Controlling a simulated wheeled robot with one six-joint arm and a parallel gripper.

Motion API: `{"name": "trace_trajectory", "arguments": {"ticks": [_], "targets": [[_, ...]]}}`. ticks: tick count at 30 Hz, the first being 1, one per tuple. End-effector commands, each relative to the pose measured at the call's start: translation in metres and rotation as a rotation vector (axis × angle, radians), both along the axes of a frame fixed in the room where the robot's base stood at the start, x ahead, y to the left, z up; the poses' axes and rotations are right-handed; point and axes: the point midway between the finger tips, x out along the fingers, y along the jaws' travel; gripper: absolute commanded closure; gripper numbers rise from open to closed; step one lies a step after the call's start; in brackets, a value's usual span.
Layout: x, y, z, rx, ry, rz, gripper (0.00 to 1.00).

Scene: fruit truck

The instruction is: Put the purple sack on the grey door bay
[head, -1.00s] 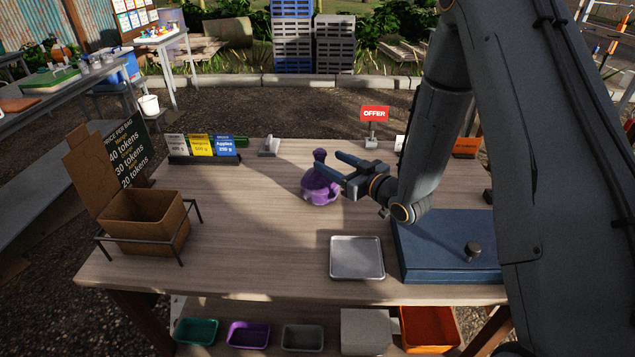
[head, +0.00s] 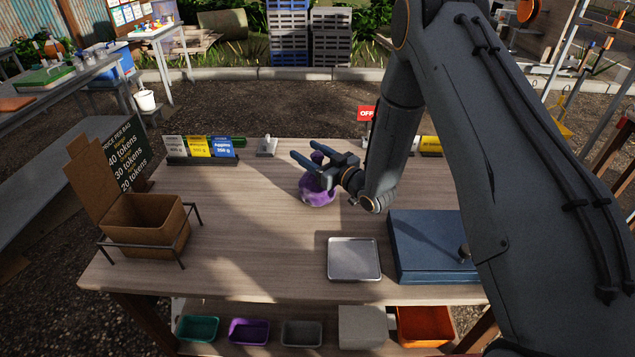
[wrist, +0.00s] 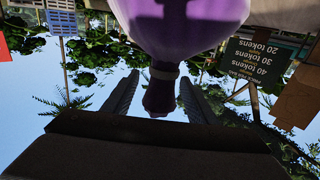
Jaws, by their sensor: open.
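The purple sack (head: 317,192) stands upright on the wooden table, its narrow neck pointing up. It also shows in the wrist view (wrist: 185,25), upside down, with its tied neck between the two fingers. My gripper (head: 303,150) is open at the height of the sack's neck, one finger on each side. The wrist view shows gaps between the neck and the fingers (wrist: 160,82). Below the table a grey bin (head: 301,334) and a plain light grey block or panel (head: 364,327) show. I cannot tell which of them is the grey door bay.
A metal tray (head: 354,260) and a blue box (head: 425,250) lie at the table's front right. A cardboard box (head: 147,225) stands at the left. Price cards (head: 200,147) stand at the back. The middle left of the table is clear.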

Motion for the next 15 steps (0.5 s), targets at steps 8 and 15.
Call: {"name": "trace_trajectory", "arguments": {"ticks": [8, 15], "targets": [[0.0029, 0.0010, -0.0006, 0.000, 0.000, -0.002, 0.48], [0.0029, 0.0009, -0.0005, 0.000, 0.000, -0.002, 0.87]]}}
